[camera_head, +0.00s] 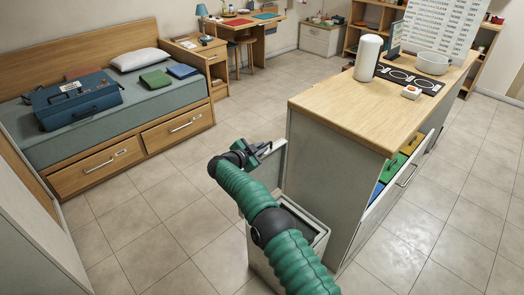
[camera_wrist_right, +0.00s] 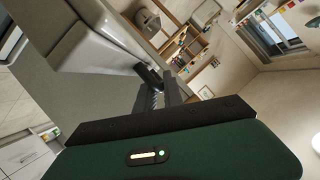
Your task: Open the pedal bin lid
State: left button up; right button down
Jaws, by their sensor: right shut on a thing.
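The grey pedal bin (camera_head: 322,240) stands on the floor against the end of the wooden-topped counter. Its lid (camera_head: 273,170) is raised, standing steeply at the bin's far side, and the dark inside shows partly behind my arm. My right gripper (camera_head: 263,150) is at the lid's upper edge, shut on it. In the right wrist view my gripper's dark fingers (camera_wrist_right: 152,82) meet a pale grey part at the upper left, which seems to be the lid. My green right arm hides much of the bin. My left gripper is not in view.
A bed (camera_head: 150,105) with a blue case (camera_head: 75,98) is at the left. The tiled floor between is clear.

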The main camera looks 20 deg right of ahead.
jog(key=shift+a+f, duration=0.1)
jog(key=shift+f, duration=0.1)
jog(key=c, duration=1.8)
grip_release()
jog(key=shift+o, duration=0.2)
jog(key=shift+r, duration=0.15)
jog(key=shift+s+a+r, duration=0.15)
jog(key=shift+a, duration=0.15)
jog(key=p+v, duration=0.3)
jog(key=v, duration=1.3)
jog(key=shift+p, duration=0.3)
